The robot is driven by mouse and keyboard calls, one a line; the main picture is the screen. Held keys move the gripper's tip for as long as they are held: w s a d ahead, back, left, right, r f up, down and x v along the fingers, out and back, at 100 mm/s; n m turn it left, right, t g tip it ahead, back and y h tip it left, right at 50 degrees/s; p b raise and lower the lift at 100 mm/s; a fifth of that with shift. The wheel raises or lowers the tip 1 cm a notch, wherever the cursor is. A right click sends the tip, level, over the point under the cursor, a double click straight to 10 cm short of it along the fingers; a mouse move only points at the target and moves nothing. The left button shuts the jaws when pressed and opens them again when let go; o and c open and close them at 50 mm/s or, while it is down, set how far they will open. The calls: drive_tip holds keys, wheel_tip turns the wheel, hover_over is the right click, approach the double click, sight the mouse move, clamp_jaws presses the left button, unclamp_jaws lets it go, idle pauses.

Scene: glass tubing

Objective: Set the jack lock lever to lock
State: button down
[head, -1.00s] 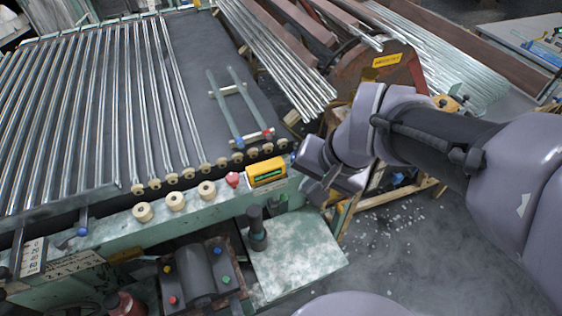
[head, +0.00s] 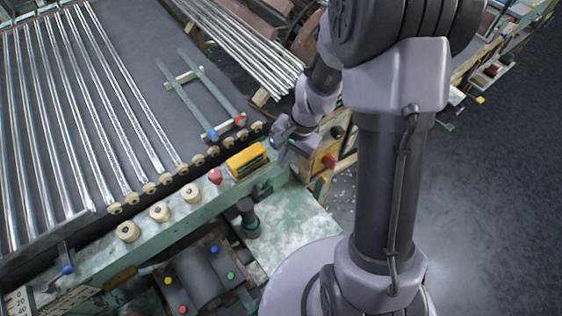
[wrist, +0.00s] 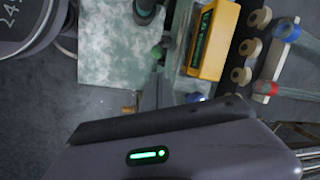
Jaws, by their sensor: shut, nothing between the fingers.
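My gripper (head: 279,141) is shut and empty, at the right end of the green machine bench, just right of the yellow box. Two flat bars lie side by side on the dark bed, one ending in a blue grip (head: 212,135) and one in a red grip (head: 240,120). These grips also show at the right of the wrist view, blue (wrist: 287,30) and red (wrist: 268,88). A lever with a blue ball (head: 67,269) stands at the lower left. No readable label shows which part is the jack lock lever. In the wrist view my gripper's housing hides the lower part.
The yellow box (head: 246,160) sits on the bench beside a red knob (head: 215,176) and several cream rollers (head: 160,211). A dark post (head: 247,212) stands on the pale green plate (head: 290,235). Glass tubes lie on the bed at left and a rack behind.

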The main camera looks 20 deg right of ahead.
drive_tip(key=b+x, duration=0.2)
drive_tip(key=x, duration=0.5)
drive_tip(key=shift+a+f+b, duration=0.15)
drive_tip(key=shift+f+b, duration=0.15)
drive_tip(key=shift+b, duration=0.1)
drive_tip(key=shift+r, duration=0.1)
